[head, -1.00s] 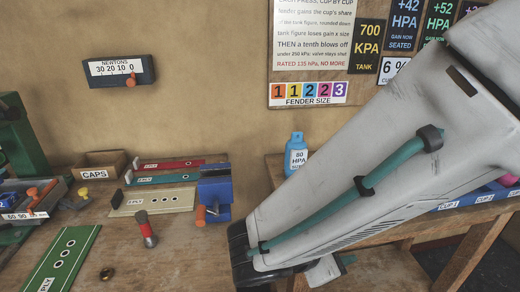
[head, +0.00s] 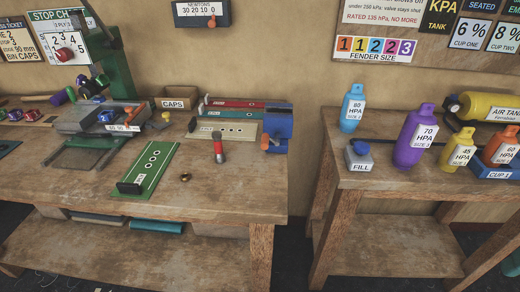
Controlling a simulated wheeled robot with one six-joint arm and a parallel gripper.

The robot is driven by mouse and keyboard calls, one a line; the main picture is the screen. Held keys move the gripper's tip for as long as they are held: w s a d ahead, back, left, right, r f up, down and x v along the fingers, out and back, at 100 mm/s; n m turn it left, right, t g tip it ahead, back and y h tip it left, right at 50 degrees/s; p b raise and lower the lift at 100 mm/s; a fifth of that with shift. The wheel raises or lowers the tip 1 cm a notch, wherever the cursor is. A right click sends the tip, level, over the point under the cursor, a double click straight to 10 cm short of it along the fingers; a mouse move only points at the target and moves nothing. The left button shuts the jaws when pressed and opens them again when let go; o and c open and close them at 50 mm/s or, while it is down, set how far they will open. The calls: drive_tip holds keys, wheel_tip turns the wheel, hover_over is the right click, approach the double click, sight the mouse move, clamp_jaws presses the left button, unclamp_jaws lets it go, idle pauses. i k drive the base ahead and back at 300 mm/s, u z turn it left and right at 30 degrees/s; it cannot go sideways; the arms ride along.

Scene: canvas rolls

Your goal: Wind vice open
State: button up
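The blue vice (head: 278,122) stands at the right end of the left workbench (head: 215,195), by its back right corner. Its orange handle (head: 265,142) shows low on its left front. How wide the jaws are, and whether they hold anything, is too small to tell. My gripper is not in view.
A red-topped tool (head: 219,150) stands left of the vice. Flat boards, including a green one (head: 148,168), and a CAPS box (head: 185,103) lie further left. A gap separates the benches. The right bench (head: 400,185) holds a blue bottle (head: 352,108) and a purple bottle (head: 415,138).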

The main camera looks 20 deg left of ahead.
sight(265, 139)
drive_tip(key=u, duration=0.85)
drive_tip(key=i, duration=0.6)
drive_tip(key=z, duration=0.35)
